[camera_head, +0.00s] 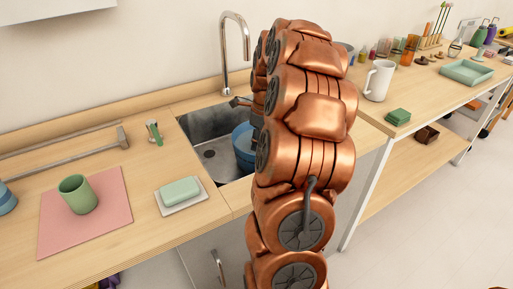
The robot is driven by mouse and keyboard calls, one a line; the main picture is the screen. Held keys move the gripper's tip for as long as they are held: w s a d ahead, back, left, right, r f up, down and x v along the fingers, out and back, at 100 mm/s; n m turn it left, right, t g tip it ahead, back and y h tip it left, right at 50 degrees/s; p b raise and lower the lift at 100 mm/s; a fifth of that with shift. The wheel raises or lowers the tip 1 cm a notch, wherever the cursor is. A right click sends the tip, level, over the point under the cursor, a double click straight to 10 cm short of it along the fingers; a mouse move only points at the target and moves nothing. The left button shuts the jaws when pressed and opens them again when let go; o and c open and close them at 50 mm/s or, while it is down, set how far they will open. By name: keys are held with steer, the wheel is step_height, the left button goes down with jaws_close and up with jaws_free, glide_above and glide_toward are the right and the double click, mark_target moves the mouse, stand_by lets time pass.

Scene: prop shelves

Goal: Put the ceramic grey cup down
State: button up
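No cup that is clearly grey shows in the head view. A pale, off-white mug (379,80) with a handle stands upright on the right-hand table; I cannot tell whether it is the grey cup. A green cup (77,194) stands upright on a pink mat (110,217) on the left counter. My copper arm fills the middle of the view and hides most of its far end. A small dark piece (240,102) beside the arm, over the sink's back edge, may be part of my gripper. Its fingers and anything between them are hidden.
The metal sink (207,152) holds a blue bowl (243,143), partly behind my arm. A faucet (226,50) rises behind it. A green soap bar lies on a white dish (196,204). The right table holds a teal tray (467,72) and several bottles. Bare counter lies left of the sink.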

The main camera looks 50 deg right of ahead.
step_height(320, 180, up, 9)
steer(key=s, duration=0.1)
steer(key=shift+d, duration=0.25)
steer(key=shift+f, duration=0.1)
stand_by(0.8)
